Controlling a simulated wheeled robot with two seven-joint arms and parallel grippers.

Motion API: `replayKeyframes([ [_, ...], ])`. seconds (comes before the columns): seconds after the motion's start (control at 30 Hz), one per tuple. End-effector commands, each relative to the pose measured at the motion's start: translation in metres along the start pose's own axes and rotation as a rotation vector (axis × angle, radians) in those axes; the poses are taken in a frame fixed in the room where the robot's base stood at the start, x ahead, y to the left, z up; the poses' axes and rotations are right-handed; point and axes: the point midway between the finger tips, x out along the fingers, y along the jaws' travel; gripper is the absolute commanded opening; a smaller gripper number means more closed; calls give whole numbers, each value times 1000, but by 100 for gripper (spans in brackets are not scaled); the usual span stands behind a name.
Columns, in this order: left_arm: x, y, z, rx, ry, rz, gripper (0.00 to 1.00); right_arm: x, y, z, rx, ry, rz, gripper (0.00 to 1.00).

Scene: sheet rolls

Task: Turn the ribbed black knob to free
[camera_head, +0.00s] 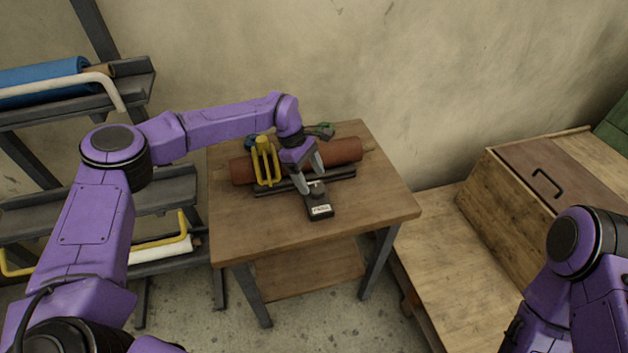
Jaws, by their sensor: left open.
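A small black box (321,213) with a white label stands on the wooden table, near its middle. The label's writing is too small to read. A dark knob (317,190) sits on top of the box; its ribs and its setting cannot be made out. My left gripper (312,182) reaches down from behind, open, with its grey fingers close to the knob, one on each side. Whether they touch it I cannot tell. My right arm shows at the lower right, but its gripper is out of view.
A reddish-brown roll (343,151) lies behind the box, with a yellow forked clamp (265,162) on it and a dark bar (335,176) in front. A rack (70,104) stands left, a wooden chest (525,178) right. The table's front is clear.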

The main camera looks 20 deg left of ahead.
Motion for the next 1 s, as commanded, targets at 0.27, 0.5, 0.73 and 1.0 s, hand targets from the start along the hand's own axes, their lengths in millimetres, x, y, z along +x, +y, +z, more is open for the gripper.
replayKeyframes([
  [0.27,35,-1,-2,-4,1,1,74,-11,1,-5,1,2,-1,43],
  [0.5,37,-1,-3,-4,2,2,74,-10,1,-5,1,1,-1,43],
  [0.73,37,-1,-3,-4,3,2,20,-10,1,-5,1,1,-1,43],
  [1.0,38,-2,-4,-18,3,7,20,-8,0,-4,1,1,-1,43],
])
